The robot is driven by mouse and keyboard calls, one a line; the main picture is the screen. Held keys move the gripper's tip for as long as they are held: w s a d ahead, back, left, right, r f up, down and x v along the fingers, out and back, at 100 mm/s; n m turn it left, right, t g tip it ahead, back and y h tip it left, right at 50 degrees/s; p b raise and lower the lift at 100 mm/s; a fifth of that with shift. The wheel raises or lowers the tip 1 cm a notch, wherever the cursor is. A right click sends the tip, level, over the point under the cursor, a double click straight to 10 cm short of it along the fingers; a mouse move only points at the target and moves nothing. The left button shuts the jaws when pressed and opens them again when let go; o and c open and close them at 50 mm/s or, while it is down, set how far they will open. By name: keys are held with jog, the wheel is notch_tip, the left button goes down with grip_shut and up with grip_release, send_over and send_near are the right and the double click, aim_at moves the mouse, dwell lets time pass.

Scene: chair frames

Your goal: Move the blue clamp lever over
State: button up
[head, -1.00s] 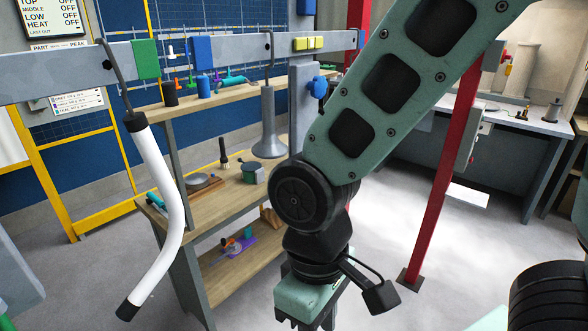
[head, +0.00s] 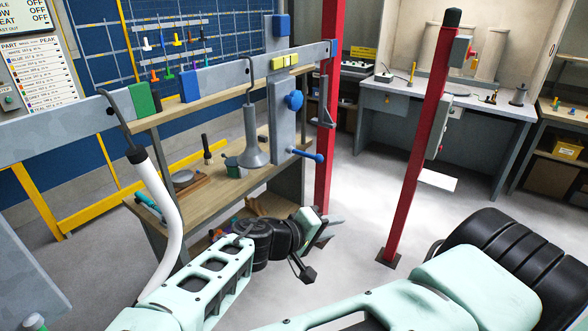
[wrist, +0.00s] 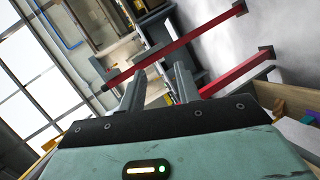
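A blue lever (head: 307,155) sticks out to the right from the lower part of a grey upright bracket (head: 281,115) on the grey rail. It looks like the clamp lever. A round blue knob (head: 293,100) sits above it on the same bracket. My gripper (head: 330,228) is below and slightly right of the lever in the head view, apart from it, with its fingers pointing right. In the wrist view my gripper (wrist: 159,85) has its two grey fingers apart with nothing between them. I cannot make out the lever in the wrist view.
The grey rail (head: 215,77) carries green, blue and yellow blocks and a hanging grey cone (head: 253,140). A red post (head: 328,130) stands just right of the bracket, another red post (head: 425,135) farther right. A wooden workbench (head: 190,205) is behind. Open floor lies between the posts.

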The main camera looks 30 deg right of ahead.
aim_at(316, 161)
jog(key=w+a+r+t+h+p, duration=0.1)
jog(key=w+a+r+t+h, duration=0.15)
jog(key=r, duration=0.35)
jog(key=w+a+r+t+h+p, duration=0.1)
jog(key=w+a+r+t, duration=0.1)
jog(key=w+r+t, duration=0.3)
jog(key=shift+g+y, duration=0.25)
jog(key=shift+g, duration=0.5)
jog(key=p+x, duration=0.1)
jog(key=x, duration=0.1)
jog(key=p+x, duration=0.1)
jog(key=x, duration=0.2)
jog(key=r+p+x, duration=0.1)
jog(key=x, duration=0.1)
jog(key=shift+s+d, duration=0.2)
jog(key=shift+d, duration=0.1)
jog(key=shift+a+f, duration=0.1)
jog(key=shift+f, duration=0.25)
jog(key=c, duration=0.5)
